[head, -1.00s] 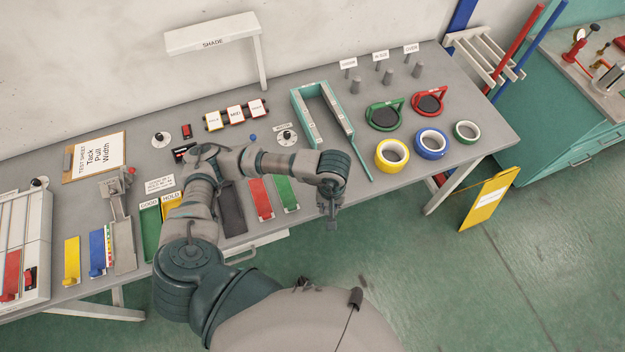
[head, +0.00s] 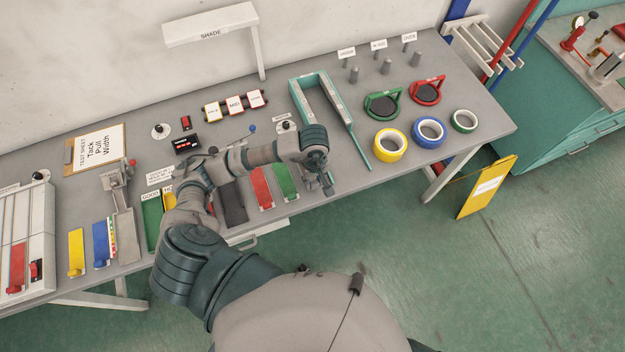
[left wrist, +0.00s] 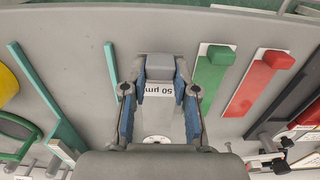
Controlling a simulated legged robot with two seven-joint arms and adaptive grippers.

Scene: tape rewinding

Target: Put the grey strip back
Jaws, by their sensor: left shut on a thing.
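My left gripper (head: 326,185) is over the front edge of the bench, right of the green strip (head: 285,181). In the left wrist view, its fingers (left wrist: 160,72) are shut on a grey block (left wrist: 160,64), which looks like the end tab of the grey strip. A white label reading "50 µm" (left wrist: 158,89) shows just below the block, between the fingers. The rest of the grey strip is hard to tell from the grey bench. The green strip (left wrist: 212,78) and red strip (left wrist: 255,85) lie to the right in the wrist view. My right gripper is not in view.
A teal U-shaped frame (head: 322,105) with a long thin bar stands behind the gripper. Yellow (head: 390,145), blue (head: 430,132) and green tape rolls lie to the right. A dark strip (head: 232,203) and red strip (head: 262,188) lie to the left. A yellow sign (head: 488,187) stands beyond the bench.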

